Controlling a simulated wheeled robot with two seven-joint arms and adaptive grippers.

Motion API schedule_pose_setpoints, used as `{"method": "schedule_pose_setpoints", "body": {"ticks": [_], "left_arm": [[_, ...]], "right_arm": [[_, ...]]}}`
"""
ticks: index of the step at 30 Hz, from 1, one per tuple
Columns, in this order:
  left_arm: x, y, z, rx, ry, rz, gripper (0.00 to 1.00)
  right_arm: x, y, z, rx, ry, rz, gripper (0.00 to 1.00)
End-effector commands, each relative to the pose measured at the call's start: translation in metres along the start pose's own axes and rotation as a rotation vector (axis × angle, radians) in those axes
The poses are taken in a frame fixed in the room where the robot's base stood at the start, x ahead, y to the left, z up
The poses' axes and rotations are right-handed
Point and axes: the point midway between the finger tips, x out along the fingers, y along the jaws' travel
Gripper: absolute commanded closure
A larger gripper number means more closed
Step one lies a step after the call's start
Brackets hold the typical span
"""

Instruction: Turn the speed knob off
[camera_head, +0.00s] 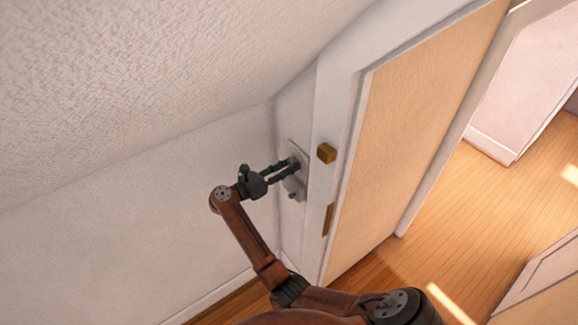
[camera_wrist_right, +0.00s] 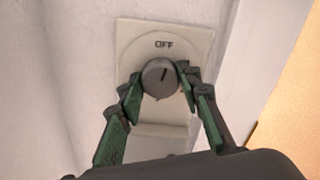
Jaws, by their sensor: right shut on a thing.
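The speed knob (camera_wrist_right: 159,77) is a round grey dial with a dark pointer line on its face. It sits on a pale wall plate (camera_wrist_right: 130,40) marked "OFF" above the dial. The pointer line is near upright, leaning slightly right of the "OFF" mark. My right gripper (camera_wrist_right: 164,88) has a green-and-black finger on each side of the knob and is shut on it. In the head view, my right gripper (camera_head: 287,167) reaches to the plate (camera_head: 304,158) and its fingers partly hide the knob. My left gripper is not in view.
A second grey control (camera_head: 295,188) sits just below the plate. A door frame and tan door (camera_head: 415,130) stand close to the right, with a brass-coloured block (camera_head: 326,153) on the frame. The sloped ceiling (camera_head: 130,80) hangs above left. Wooden floor (camera_head: 480,215) lies open at right.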

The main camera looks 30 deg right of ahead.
Motion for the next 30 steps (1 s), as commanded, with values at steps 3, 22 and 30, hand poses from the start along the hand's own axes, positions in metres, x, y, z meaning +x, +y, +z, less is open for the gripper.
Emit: {"method": "schedule_pose_setpoints", "body": {"ticks": [3, 22, 30], "left_arm": [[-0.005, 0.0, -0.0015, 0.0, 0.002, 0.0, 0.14], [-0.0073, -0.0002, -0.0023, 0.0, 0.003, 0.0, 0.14], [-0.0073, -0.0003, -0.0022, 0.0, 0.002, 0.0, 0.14]], "right_arm": [[-0.0012, 0.0001, 0.0005, -0.112, 0.002, 0.003, 0.92], [0.0, 0.0005, -0.0005, -0.222, 0.0, 0.001, 0.55], [0.0001, 0.0003, -0.0002, -0.22, 0.0, 0.0, 0.5]]}}
